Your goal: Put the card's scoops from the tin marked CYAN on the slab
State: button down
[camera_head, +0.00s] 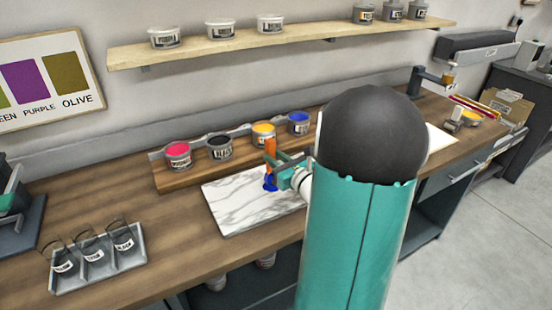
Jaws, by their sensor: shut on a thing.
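My gripper (276,172) is shut on an orange-handled tool (270,148), held upright over the white marble slab (235,212). Blue (270,185) shows at the tool's lower end; I cannot tell whether it is ink on the tool or on the slab, or whether the tool touches the slab. Behind the slab stand a magenta tin (178,155), a black tin (219,148), a yellow-orange tin (263,134) and a blue tin (298,123), open in a row. Their labels are too small to read, so CYAN cannot be confirmed. My arm hides the slab's right side.
A grey tray (100,270) with three labelled wire-handled items stands at front left. Closed tins stand on the wall shelf (280,47). A colour chart (45,85) hangs at left. A white sheet (440,140) lies right of my arm. The bench between tray and slab is clear.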

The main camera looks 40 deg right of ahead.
aim_at(273, 144)
jog(key=shift+f, duration=0.55)
dwell(1.2)
jog(key=shift+r, duration=0.1)
jog(key=shift+r, duration=2.5)
